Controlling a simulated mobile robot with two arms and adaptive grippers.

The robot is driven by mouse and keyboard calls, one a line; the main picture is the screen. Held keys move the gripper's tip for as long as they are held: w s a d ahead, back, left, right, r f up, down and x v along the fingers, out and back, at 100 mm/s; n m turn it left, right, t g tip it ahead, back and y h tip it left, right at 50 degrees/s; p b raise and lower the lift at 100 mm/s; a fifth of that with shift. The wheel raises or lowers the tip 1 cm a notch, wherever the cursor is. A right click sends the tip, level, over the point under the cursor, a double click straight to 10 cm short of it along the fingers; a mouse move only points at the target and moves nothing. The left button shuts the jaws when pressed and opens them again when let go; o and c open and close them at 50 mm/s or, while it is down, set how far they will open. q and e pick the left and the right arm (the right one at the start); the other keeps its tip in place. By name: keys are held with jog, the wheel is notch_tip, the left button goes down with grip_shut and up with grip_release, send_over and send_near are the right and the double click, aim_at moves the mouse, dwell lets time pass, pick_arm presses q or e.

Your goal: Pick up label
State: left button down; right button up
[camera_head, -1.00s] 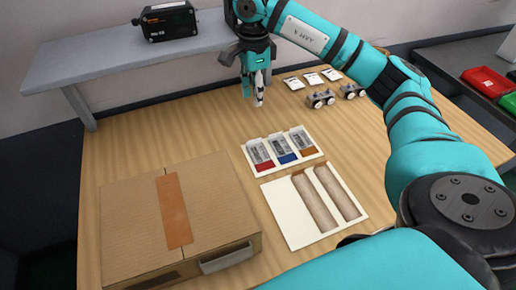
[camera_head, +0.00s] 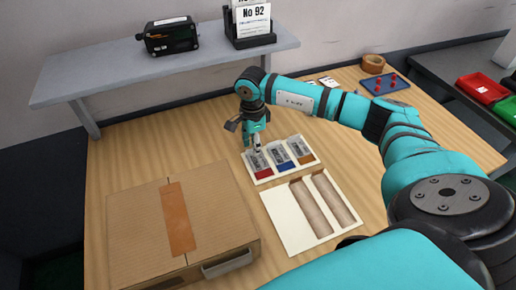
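A white tray (camera_head: 284,175) on the table holds three label cards side by side: one with a red end (camera_head: 263,174), one with a blue end (camera_head: 285,167) and one with an orange end (camera_head: 306,159). My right gripper (camera_head: 252,143) points down at the upper left corner of this tray, by the red-ended label's far end. Its two fingers look apart, and I see nothing held between them. Whether a fingertip touches the label or tray is too small to tell. My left gripper is not in view.
A cardboard box (camera_head: 133,218) with brown tape stands at front left. A cream board (camera_head: 293,231) with two brown strips lies in front of the tray. A shelf (camera_head: 110,69) at the back carries a black device (camera_head: 171,37) and a No 92 card stand (camera_head: 250,36).

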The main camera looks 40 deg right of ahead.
jog(key=shift+f, duration=0.8)
jog(key=shift+c, duration=0.4)
grip_shut()
jog(key=shift+r, duration=0.1)
